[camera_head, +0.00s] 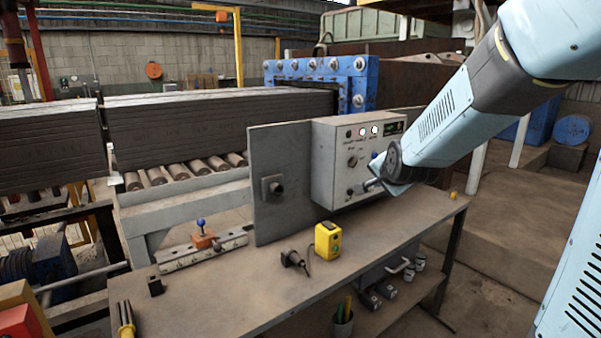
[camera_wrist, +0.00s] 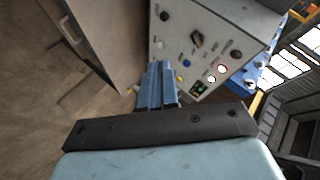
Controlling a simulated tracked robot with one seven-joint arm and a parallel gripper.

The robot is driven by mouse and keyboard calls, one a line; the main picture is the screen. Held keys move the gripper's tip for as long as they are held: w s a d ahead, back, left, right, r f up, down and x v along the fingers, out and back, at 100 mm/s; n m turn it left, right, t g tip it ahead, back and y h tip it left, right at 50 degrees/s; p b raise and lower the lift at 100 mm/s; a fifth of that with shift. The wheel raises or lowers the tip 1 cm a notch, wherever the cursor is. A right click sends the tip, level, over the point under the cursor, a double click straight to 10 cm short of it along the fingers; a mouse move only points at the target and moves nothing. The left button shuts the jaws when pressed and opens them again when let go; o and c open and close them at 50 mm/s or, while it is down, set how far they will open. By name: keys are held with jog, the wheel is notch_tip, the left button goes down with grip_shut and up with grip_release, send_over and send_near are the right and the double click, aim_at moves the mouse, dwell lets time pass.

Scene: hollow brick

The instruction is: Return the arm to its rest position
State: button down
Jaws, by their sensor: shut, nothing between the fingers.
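My arm reaches in from the upper right in the head view. My gripper (camera_head: 369,186) is at its lower end, in front of the grey control box (camera_head: 340,165) with its knobs and lights. In the wrist view my gripper (camera_wrist: 158,68) has its blue fingers together with nothing between them. The tips point towards the control box (camera_wrist: 225,35) and overlap its lower edge in that view. I cannot tell whether they touch it.
The workbench (camera_head: 225,300) lies below. On it are a yellow box (camera_head: 328,241), a dark plug-like tool (camera_head: 295,261) and a level-like bar (camera_head: 205,252). A grey upright panel (camera_head: 282,170) stands beside the control box. Open floor (camera_head: 500,260) lies right of the bench.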

jog(key=s+d+r+n+g, duration=0.1)
jog(key=s+n+g, duration=0.2)
jog(key=s, duration=1.1)
jog(key=s+d+r+n+g, duration=0.2)
jog(key=s+n, duration=0.5)
jog(key=s, duration=0.8)
jog(key=shift+s+d+r+n+g, duration=0.15)
jog(key=shift+s+n+g, duration=0.15)
jog(key=shift+g, duration=0.2)
jog(key=shift+w, duration=0.1)
